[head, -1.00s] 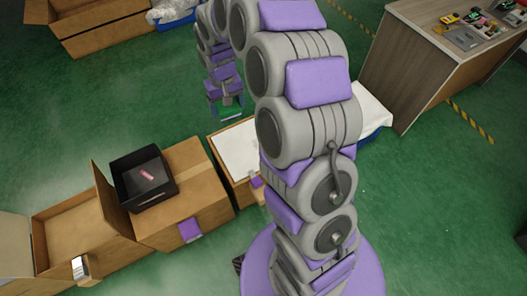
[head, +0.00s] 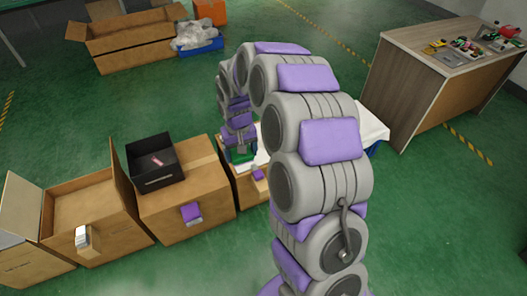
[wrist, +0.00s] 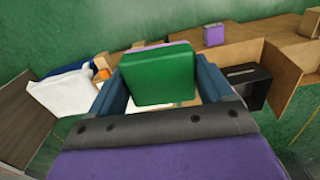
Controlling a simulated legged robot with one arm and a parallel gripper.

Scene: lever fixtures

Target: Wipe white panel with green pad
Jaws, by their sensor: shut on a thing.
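My gripper (head: 238,148) is over the box with the white panel, beside my arm's bend. In the wrist view its two blue fingers (wrist: 161,88) are shut on the green pad (wrist: 158,78), one on each side. The pad also shows as a small green patch in the head view (head: 241,157). The white panel (head: 262,157) lies on top of a low cardboard box and is mostly hidden by my arm and gripper. I cannot tell whether the pad touches the panel.
A cardboard box (head: 205,197) with a black bin (head: 155,168) on it stands left of the panel. An open carton (head: 85,205) is farther left. A white bag (wrist: 65,92) lies on the panel's other side. A wooden desk (head: 425,85) stands at the right.

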